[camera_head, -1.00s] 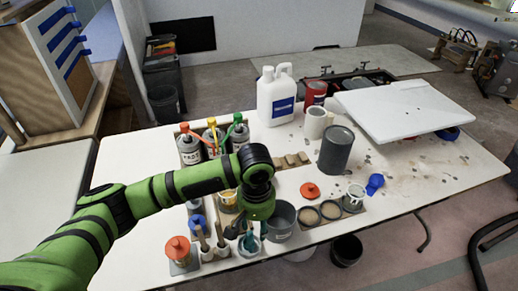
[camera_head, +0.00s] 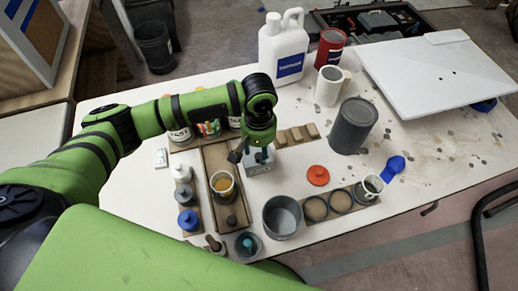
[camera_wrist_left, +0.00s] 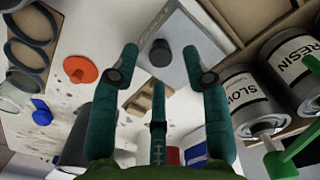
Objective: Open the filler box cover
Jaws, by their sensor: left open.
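The filler box (camera_head: 258,166) is a small pale grey box on the white table, partly hidden under my left gripper in the head view. In the left wrist view its flat grey cover (camera_wrist_left: 185,35) shows, with a small dark knob (camera_wrist_left: 160,54) on it. The cover looks to be on the box. My left gripper (camera_head: 250,153) is over the box. In the left wrist view its teal fingers (camera_wrist_left: 158,72) are spread, with the knob showing between the tips. They hold nothing; whether any tip touches the cover I cannot tell. My right gripper is not in view.
A wooden tray with a cup (camera_head: 222,184) stands left of the box. Resin cans (camera_wrist_left: 285,70) stand close to the gripper. A dark can (camera_head: 353,126) is to the right.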

